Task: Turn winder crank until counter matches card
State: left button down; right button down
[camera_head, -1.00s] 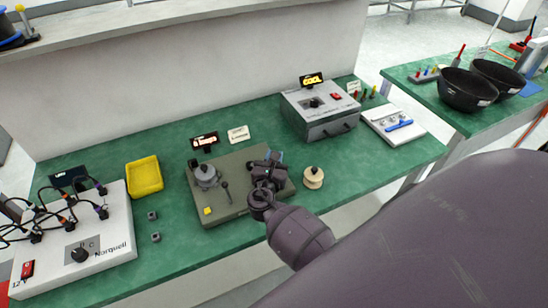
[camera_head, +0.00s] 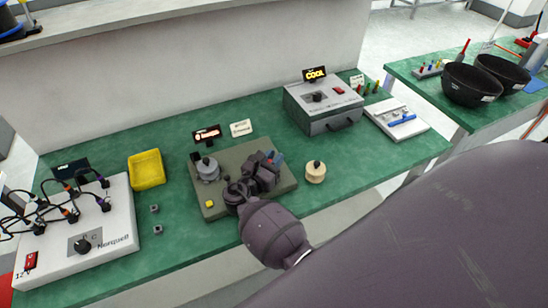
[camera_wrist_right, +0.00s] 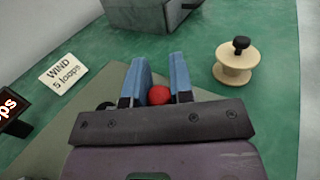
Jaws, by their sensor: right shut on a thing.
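The winder is an olive board (camera_head: 213,213) with a grey spool (camera_head: 208,170) at its left and a yellow block (camera_head: 209,204) at its front left corner. My right gripper (camera_wrist_right: 160,82) reaches over the right half of the board. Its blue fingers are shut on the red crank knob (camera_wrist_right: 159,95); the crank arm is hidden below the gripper. The counter (camera_head: 207,135) is a dark display with lit text behind the board, its number too small to read. The card (camera_head: 241,128) beside it reads "WIND 5 loops" in the right wrist view (camera_wrist_right: 63,74). My left gripper is not in view.
A wooden spool (camera_head: 316,173) stands just right of the board. A grey box (camera_head: 322,107) with a "COOL" sign is behind. A yellow tray (camera_head: 147,169) and a white panel with cables (camera_head: 105,249) lie left. Green table is clear in front.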

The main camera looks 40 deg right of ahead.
jog(key=c, duration=1)
grip_release()
jog(key=shift+r, duration=0.1)
notch_tip(320, 180, up, 20)
jog(key=p, duration=0.2)
jog(key=shift+p, duration=0.4)
jog(key=shift+c, duration=0.3)
